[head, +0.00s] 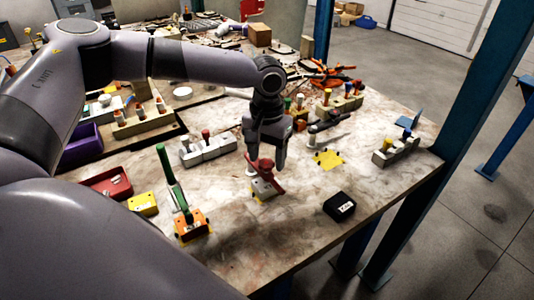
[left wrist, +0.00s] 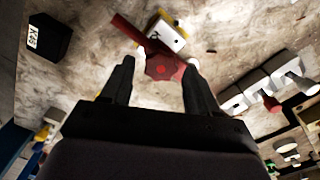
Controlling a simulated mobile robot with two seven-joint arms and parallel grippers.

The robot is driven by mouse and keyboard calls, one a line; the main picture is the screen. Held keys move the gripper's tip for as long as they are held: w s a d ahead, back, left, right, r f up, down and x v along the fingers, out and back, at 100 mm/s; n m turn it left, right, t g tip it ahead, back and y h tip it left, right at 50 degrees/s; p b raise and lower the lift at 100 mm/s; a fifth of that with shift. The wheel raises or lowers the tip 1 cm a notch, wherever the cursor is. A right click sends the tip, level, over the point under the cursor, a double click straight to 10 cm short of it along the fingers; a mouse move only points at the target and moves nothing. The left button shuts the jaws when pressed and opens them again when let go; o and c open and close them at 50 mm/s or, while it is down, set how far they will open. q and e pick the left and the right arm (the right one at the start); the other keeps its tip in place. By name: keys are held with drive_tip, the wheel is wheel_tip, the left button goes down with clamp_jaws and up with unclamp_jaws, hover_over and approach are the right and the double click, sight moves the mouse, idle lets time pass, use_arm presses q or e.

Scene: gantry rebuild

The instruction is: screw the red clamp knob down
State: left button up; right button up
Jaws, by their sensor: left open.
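The red clamp knob (head: 264,166) sits on top of a small light grey block (head: 262,189) near the middle of the table. My left gripper (head: 267,153) is open and points down right over the knob. In the left wrist view, the knob (left wrist: 164,67) shows between the two fingertips (left wrist: 160,72), with a red bar (left wrist: 130,32) reaching from it to the upper left. The white face of the block (left wrist: 167,32) shows beside the bar. I cannot tell whether the fingers touch the knob. My right gripper is not in view.
An orange fixture with a green lever (head: 174,183) stands to the left. A black box (head: 340,206) lies to the right, with a yellow patch (head: 328,160) behind it. White blocks (head: 208,149) stand behind left. The table's front is mostly bare.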

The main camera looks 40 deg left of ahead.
use_arm(q)
drive_tip(key=shift+c, duration=0.2)
drive_tip(key=c, duration=0.9)
drive_tip(key=shift+o, duration=0.2)
drive_tip(key=shift+m, duration=0.6)
